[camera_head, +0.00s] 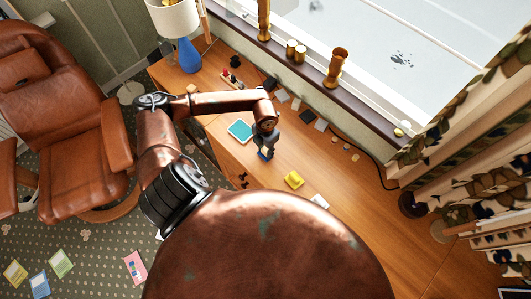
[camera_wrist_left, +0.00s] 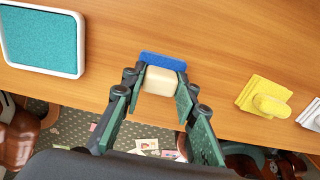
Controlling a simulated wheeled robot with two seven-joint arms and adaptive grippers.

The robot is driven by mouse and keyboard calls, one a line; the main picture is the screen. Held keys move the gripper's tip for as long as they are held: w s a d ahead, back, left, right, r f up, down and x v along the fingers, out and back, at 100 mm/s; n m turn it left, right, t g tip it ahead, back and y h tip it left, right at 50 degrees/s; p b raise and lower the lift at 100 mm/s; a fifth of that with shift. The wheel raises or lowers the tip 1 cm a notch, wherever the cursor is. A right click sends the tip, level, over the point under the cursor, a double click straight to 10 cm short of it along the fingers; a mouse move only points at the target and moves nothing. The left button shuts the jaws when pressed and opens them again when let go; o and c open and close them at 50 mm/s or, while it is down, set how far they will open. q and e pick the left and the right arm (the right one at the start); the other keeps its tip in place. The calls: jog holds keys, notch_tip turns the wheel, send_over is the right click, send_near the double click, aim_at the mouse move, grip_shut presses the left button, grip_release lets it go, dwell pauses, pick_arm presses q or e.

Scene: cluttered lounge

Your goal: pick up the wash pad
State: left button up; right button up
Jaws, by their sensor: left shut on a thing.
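My left gripper (camera_head: 266,150) is low over the wooden desk and shut on a small pad, which I take to be the wash pad. In the left wrist view the wash pad (camera_wrist_left: 162,78) has a cream block between the fingertips (camera_wrist_left: 158,90) and a blue layer on its far side. In the head view only a bit of its blue (camera_head: 264,156) shows below the fingers. I cannot tell whether it still touches the desk. My right gripper is not in view.
A teal pad in a white frame (camera_wrist_left: 42,38) lies to the left on the desk (camera_head: 335,215). A yellow pad with a knob (camera_wrist_left: 264,98) and a white one (camera_wrist_left: 310,115) lie to the right. A blue lamp (camera_head: 188,55) stands at the back left. A brown armchair (camera_head: 62,125) is left.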

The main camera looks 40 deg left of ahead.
pick_arm(q)
jog(key=shift+r, duration=0.1)
jog(key=shift+c, duration=0.3)
jog(key=shift+r, duration=0.6)
jog(key=s+d+r, duration=0.2)
jog(key=s+r, duration=0.9)
jog(key=s, duration=0.3)
jog(key=shift+d+r, duration=0.25)
jog(key=shift+r, duration=0.1)
